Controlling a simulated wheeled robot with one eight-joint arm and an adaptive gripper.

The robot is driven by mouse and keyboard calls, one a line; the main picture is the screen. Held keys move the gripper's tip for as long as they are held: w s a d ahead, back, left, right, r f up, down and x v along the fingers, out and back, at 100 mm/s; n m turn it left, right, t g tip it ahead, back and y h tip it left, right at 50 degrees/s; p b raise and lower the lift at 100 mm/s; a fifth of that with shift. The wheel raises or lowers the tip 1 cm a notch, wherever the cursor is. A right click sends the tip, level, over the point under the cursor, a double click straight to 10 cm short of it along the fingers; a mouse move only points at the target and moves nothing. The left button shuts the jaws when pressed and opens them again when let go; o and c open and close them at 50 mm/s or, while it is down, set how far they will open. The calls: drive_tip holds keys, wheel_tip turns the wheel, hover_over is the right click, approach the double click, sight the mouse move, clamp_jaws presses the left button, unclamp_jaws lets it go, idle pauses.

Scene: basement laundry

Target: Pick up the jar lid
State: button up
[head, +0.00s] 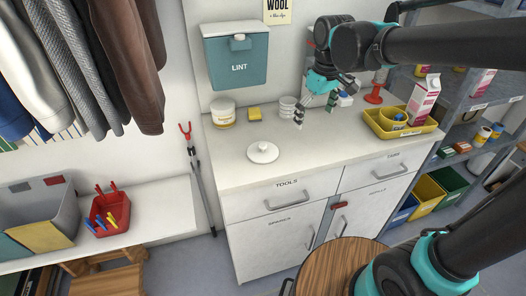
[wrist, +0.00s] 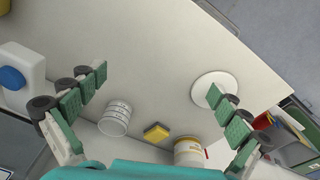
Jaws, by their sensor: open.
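The jar lid (head: 263,152) is a white round disc with a small knob, lying flat near the front of the white counter. In the wrist view the lid (wrist: 222,77) is at the upper right, partly hidden behind the right fingertip. My gripper (head: 315,110) is above the counter, behind and to the right of the lid in the head view. Its green-padded fingers (wrist: 158,83) are wide apart with nothing held between them.
A white canister (head: 222,114), a yellow sponge (head: 255,114) and a ribbed white cup (head: 287,107) stand behind the lid. A yellow tray (head: 408,131) with a carton (head: 423,99) is at the right. The counter (head: 330,155) right of the lid is clear.

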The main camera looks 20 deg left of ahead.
sight(261, 144)
drive_tip(key=s+a+r+n+g, duration=0.1)
drive_tip(key=s+a+r+n, duration=0.25)
drive_tip(key=a, duration=0.35)
drive_tip(key=s+a+r+n, duration=0.2)
drive_tip(key=s+a+r, duration=0.2)
drive_tip(key=a, duration=0.3)
drive_tip(key=shift+m+h, duration=0.25)
drive_tip(key=shift+h, duration=0.15)
drive_tip(key=f, duration=1.1)
drive_tip(key=shift+d+f, duration=0.25)
drive_tip(key=shift+f, duration=0.1)
drive_tip(key=shift+w+a+f, duration=0.1)
drive_tip(key=shift+a+f, duration=0.05)
drive_tip(key=shift+f, duration=1.15)
drive_tip(key=shift+w+a+f, duration=0.1)
drive_tip(key=shift+a+f, duration=0.05)
drive_tip(key=shift+f, duration=1.1)
drive_tip(key=c, duration=1.6)
